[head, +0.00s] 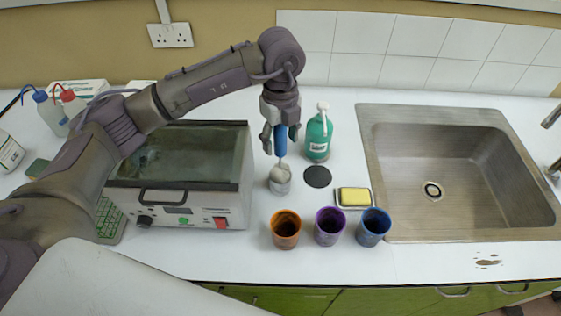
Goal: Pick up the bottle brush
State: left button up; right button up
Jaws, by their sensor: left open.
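The bottle brush (281,141) stands upright with its blue handle up and its pale bristle end down in a small clear beaker (280,184) on the white counter. My left gripper (280,140) points down over the beaker, with its fingers on either side of the blue handle. The fingers are open, and I cannot tell whether they touch the handle. My right gripper is not in view.
A green bottle (318,138) stands close right of the gripper, by a black disc (317,176). Orange (285,232), purple (329,228) and blue (373,229) cups stand in front. A water bath (190,207) is left; a sink (450,228) is right.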

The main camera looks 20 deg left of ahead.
pick_arm(q)
jog(key=shift+a+f, duration=0.1)
jog(key=shift+f, duration=0.65)
jog(key=shift+r, duration=0.1)
grip_shut()
jog(key=shift+r, duration=0.1)
